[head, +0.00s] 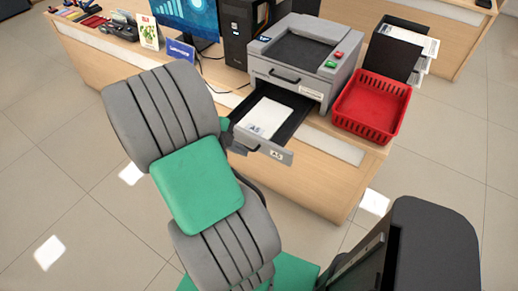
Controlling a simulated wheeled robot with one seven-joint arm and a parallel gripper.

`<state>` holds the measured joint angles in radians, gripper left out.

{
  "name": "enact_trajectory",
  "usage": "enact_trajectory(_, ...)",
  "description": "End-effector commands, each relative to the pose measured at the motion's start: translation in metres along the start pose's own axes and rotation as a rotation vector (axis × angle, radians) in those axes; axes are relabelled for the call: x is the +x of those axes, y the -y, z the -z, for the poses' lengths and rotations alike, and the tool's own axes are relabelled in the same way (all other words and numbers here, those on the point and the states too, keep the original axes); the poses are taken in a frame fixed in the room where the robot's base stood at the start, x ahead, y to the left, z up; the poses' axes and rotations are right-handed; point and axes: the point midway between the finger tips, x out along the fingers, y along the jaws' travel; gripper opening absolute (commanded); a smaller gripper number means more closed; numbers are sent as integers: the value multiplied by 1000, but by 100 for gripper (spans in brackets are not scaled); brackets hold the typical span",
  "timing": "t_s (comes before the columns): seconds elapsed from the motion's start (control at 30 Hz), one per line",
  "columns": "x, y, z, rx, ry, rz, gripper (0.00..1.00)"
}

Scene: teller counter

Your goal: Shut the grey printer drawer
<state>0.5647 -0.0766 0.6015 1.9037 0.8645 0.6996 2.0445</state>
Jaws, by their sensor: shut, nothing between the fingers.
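The grey printer (303,52) stands on the wooden counter. Its lower drawer (283,155) is pulled well out toward me, past the counter edge, with white paper (264,117) lying in it. The drawer front carries an A4 label and a dark handle. My gripper (228,139) shows only in small part beside the left end of the drawer front. My own grey and green arm hides most of it. It is shut with nothing held. Whether it touches the drawer front cannot be told.
A red basket (372,103) sits on the counter right of the printer. A black computer tower (238,35) and a monitor (185,15) stand to its left. A dark paper holder (392,57) is behind the basket. The tiled floor (55,170) at left is clear.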

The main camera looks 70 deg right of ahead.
Motion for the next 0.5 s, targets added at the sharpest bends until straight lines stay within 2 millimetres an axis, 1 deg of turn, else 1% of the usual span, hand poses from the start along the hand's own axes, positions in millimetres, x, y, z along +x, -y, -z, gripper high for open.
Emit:
enact_trajectory(0.17, 24, 0, 2, 2, -4, -4, 0)
enact_trajectory(0.5, 98, -1, 1, 0, -1, -5, 0)
